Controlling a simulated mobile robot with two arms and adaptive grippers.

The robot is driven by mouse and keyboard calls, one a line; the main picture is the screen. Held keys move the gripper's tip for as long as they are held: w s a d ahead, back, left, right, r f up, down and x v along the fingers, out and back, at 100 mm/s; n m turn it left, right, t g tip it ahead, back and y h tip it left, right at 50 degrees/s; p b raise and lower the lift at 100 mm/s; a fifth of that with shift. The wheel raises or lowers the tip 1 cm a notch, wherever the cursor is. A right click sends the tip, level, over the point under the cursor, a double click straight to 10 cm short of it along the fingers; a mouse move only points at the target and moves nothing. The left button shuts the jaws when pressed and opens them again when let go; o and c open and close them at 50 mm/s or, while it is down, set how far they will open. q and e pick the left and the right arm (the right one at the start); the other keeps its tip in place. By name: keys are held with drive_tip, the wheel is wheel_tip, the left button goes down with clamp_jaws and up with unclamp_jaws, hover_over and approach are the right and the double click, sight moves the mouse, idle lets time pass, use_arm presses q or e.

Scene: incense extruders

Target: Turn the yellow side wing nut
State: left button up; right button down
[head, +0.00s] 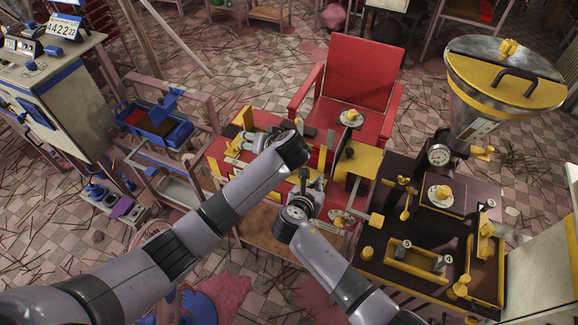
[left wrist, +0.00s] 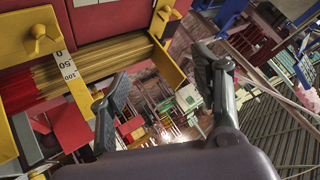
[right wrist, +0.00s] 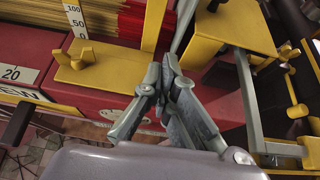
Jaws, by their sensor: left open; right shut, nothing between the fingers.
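Yellow wing nuts show on the red machine. In the left wrist view one wing nut (left wrist: 40,38) is on the yellow plate at upper left, and another (left wrist: 163,16) is near the top. In the right wrist view a wing nut (right wrist: 82,59) stands on a yellow plate left of the fingers. I cannot tell which is the side one. My left gripper (head: 250,143) is open and empty over the machine's left part; its fingers (left wrist: 160,88) are apart, below the wing nuts. My right gripper (head: 305,178) is shut and empty; its fingertips (right wrist: 165,80) are beside the plate, apart from the nut.
Yellow and red sticks (left wrist: 100,72) lie in the machine next to a ruler. A dark table (head: 380,255) with yellow parts and a hopper (head: 500,90) are at right. A blue bin (head: 155,125) is at left.

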use_arm(q)
drive_tip(key=s+d+g+h, duration=0.4)
drive_tip(key=d+h, duration=0.2)
drive_tip(key=d, duration=0.2)
drive_tip(key=x, duration=1.1)
drive_tip(key=shift+w+f, duration=0.2)
drive_tip(key=shift+w, duration=0.1)
drive_tip(key=shift+c, duration=0.5)
drive_tip(key=c, duration=1.1)
